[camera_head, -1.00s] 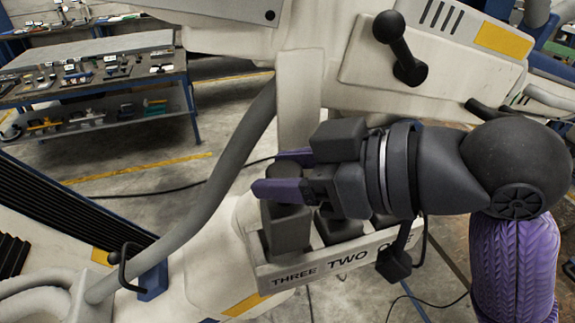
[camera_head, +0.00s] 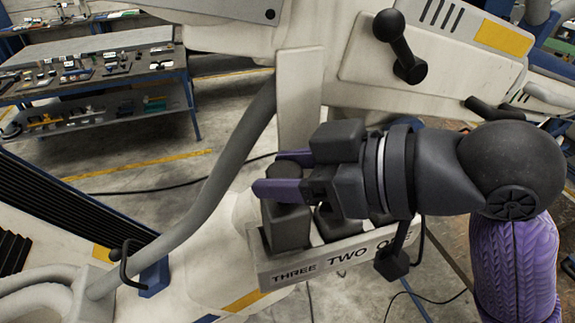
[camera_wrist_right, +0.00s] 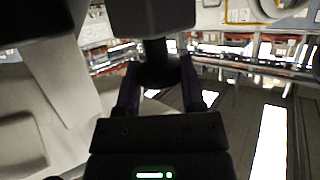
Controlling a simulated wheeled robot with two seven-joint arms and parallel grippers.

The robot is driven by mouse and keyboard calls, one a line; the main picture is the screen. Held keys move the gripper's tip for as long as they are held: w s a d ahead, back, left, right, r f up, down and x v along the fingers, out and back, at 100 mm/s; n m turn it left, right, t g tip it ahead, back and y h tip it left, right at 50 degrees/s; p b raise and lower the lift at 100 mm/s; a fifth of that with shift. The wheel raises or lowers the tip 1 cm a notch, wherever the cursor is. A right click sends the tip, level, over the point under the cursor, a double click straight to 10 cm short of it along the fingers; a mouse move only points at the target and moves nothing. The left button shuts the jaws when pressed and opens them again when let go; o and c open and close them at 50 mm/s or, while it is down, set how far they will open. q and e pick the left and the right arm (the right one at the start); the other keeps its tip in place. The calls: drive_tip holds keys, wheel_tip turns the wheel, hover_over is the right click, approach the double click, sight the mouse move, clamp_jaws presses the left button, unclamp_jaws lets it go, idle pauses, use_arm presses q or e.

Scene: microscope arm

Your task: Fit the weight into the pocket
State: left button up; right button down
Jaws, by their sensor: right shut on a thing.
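My right gripper (camera_head: 284,174) is above the left end of a pale holder (camera_head: 268,276) lettered THREE, TWO, ONE. It is shut on a dark grey weight (camera_head: 288,228), with its purple fingers on either side of the round top. The weight's body is upright below the fingers, over the THREE end; its lower edge is close to the holder, and I cannot tell whether it is seated. Its dark round part (camera_wrist_right: 158,72) shows between the fingers in the right wrist view. The pocket's opening cannot be made out. My left gripper is out of view.
Other dark blocks (camera_head: 335,225) stand on the holder under my right gripper, partly hidden. A pale upright post (camera_head: 299,95) rises just behind. A thick grey curved tube (camera_head: 222,175) passes on the left. A tool bench (camera_head: 95,70) stands far back left.

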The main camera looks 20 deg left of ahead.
use_arm(q)
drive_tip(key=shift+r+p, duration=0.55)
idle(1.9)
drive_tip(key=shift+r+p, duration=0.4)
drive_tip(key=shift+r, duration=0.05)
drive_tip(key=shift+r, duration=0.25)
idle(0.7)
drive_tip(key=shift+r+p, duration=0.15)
drive_tip(key=shift+p, duration=0.25)
idle(1.2)
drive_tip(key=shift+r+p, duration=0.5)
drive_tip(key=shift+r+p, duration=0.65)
idle(1.3)
